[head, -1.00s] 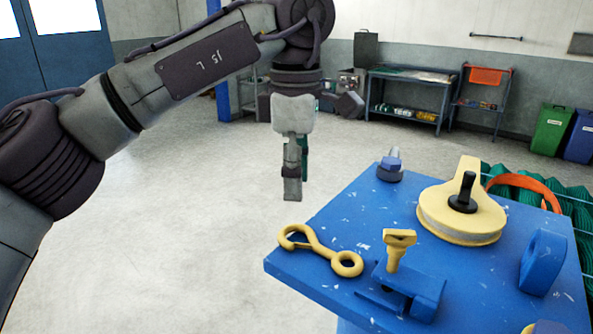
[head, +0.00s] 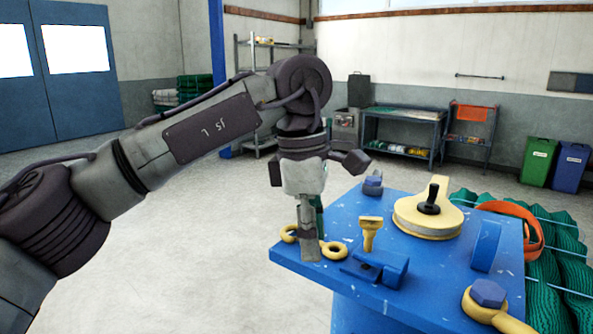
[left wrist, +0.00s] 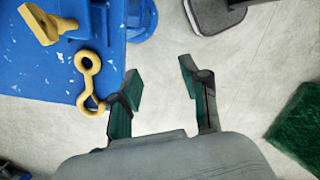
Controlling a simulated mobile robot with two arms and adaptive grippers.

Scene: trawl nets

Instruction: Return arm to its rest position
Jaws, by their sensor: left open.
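My left gripper (head: 310,250) hangs pointing down near the blue table's left edge. In the left wrist view its two fingers (left wrist: 160,75) are apart with only bare floor between them, so it is open and empty. In the head view the fingers cover the middle of a yellow double-eyed hook (head: 334,251) on the blue table (head: 420,277). My right gripper is in neither view.
The table also bears a yellow pulley block (head: 420,217), a blue clamp with a yellow handle (head: 371,235), an upright blue plate (head: 486,246) and a blue bolt (head: 373,186). Green netting (head: 560,262) lies to the right. Open floor (head: 200,260) is on the left.

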